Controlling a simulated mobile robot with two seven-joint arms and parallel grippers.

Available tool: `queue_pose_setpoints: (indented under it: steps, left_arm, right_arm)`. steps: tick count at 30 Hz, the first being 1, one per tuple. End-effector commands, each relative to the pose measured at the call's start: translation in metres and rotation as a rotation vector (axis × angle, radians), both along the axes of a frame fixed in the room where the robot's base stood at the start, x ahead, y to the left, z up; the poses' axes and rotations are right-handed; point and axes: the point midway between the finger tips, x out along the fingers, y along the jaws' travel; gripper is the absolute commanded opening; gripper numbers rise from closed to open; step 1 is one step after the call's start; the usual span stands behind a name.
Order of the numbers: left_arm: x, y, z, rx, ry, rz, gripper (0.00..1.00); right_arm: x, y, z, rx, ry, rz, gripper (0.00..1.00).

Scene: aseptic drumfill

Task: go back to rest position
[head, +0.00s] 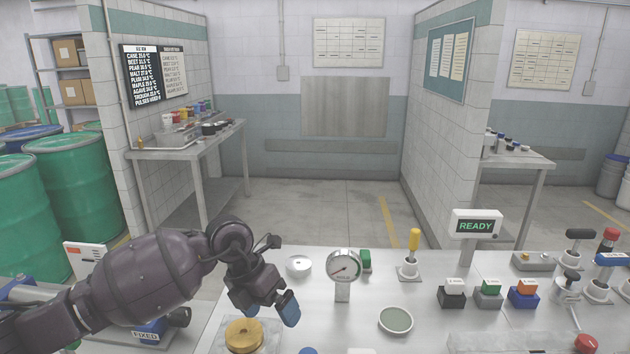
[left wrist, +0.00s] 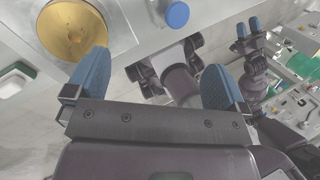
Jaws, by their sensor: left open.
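My left gripper (head: 265,303) is open and empty above the left front part of the steel worktop (head: 435,290). A brass round piece (head: 243,335) sits just below and in front of it, apart from the fingers. In the left wrist view the open blue fingers of my left gripper (left wrist: 155,85) show with nothing between them. The brass piece (left wrist: 85,28) lies beyond the left finger there. My right gripper (left wrist: 247,28) shows small at the upper right of that view, its two blue tips apart and empty. It is outside the head view.
A yellow-handled lever (head: 412,245), a READY display (head: 475,225) and coloured button boxes (head: 488,292) lie further right. Green drums (head: 75,185) stand left.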

Motion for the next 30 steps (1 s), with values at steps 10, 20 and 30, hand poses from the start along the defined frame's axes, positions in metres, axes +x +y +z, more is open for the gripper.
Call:
queue_pose_setpoints:
  steps: [10,20,30]
  left_arm:
    - [-0.061,-0.096,0.03,-0.816,0.102,0.113,1.0]
    - [-0.064,-0.085,0.09,-1.465,0.175,0.544,1.0]
    - [-0.047,0.01,0.085,-1.869,0.235,1.269,1.0]
  right_arm:
    - [0.0,0.0,0.0,0.0,-0.001,0.0,0.43]
    - [0.0,0.0,0.0,0.0,-0.001,0.0,0.43]
    - [0.0,0.0,0.0,0.0,-0.001,0.0,0.43]
